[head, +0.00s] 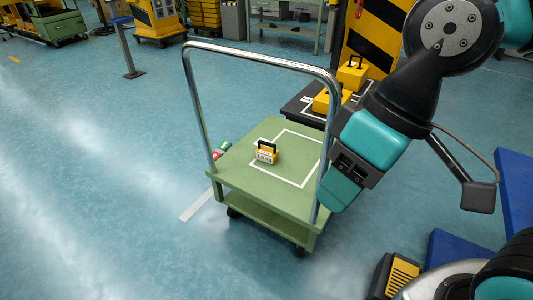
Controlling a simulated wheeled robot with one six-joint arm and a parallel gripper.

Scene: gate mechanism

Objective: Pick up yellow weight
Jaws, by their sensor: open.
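A small yellow weight (266,151) with a dark handle and a pale label stands upright on the green cart's top (235,177), partly inside a white outlined square. Two larger yellow weights with dark handles, one at the back (352,75) and one in front (326,101), stand on a dark platform behind the cart. My gripper (340,190) is at the lower end of my arm, over the cart's right side in the picture. It is open and appears empty, apart from the weights. Its fingertips are hard to make out. My arm hides part of the platform.
The cart's metal push handle (258,58) arches up around the weight on the cart. A yellow-black striped post (372,40) stands behind the platform. A small red and green object (221,149) is at the cart's left edge. Open blue floor (90,160) lies to the left.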

